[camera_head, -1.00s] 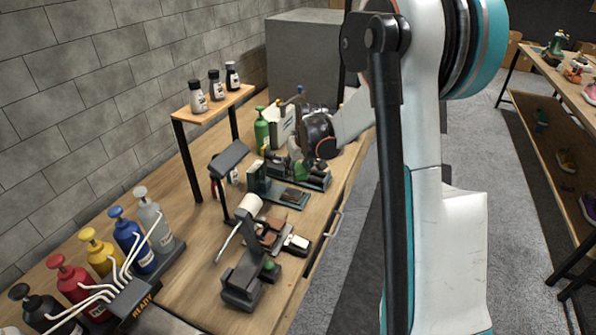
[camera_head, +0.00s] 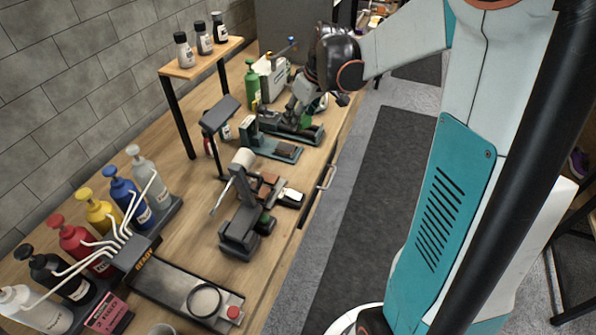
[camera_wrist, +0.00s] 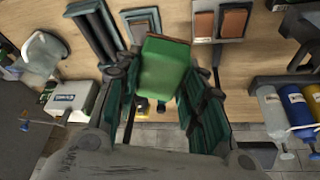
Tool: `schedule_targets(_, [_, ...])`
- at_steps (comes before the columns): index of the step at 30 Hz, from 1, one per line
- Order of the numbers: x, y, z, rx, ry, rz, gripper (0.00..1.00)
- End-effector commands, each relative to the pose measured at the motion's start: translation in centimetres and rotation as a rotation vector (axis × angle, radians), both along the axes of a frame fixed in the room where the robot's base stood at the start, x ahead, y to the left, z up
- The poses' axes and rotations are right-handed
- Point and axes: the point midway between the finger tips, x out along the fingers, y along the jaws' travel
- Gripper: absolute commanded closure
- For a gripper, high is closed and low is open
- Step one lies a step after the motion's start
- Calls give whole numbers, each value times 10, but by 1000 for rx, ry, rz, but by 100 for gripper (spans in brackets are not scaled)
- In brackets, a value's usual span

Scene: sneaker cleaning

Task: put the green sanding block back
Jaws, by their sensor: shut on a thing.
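A green block (camera_wrist: 165,70) with a brown strip along its far edge is clamped between the dark green fingers of my gripper (camera_wrist: 160,78) in the wrist view. It looks held above the bench, with the wooden top beyond it. A small grey tray (camera_wrist: 141,22) lies just beyond the block in the wrist view, beside dark parallel rails (camera_wrist: 92,32). Trays with brown blocks (camera_wrist: 219,20) lie to its right.
A green bottle (camera_head: 252,83) and a pale box (camera_head: 272,78) stand close behind my gripper. A small shelf (camera_head: 202,58) with bottles and a dark lamp-like stand (camera_head: 220,115) rise at the left. Pump bottles (camera_head: 122,200) line the front left. The bench's right edge borders open floor.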

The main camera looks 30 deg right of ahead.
Motion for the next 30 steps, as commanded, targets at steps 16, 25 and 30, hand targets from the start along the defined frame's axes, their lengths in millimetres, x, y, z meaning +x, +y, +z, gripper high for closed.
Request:
schedule_targets(16, [0, 0, -127, 1, 0, 1, 85])
schedule_targets(25, [0, 0, -155, 0, 0, 1, 85])
schedule_targets(30, [0, 0, -173, 1, 0, 1, 85])
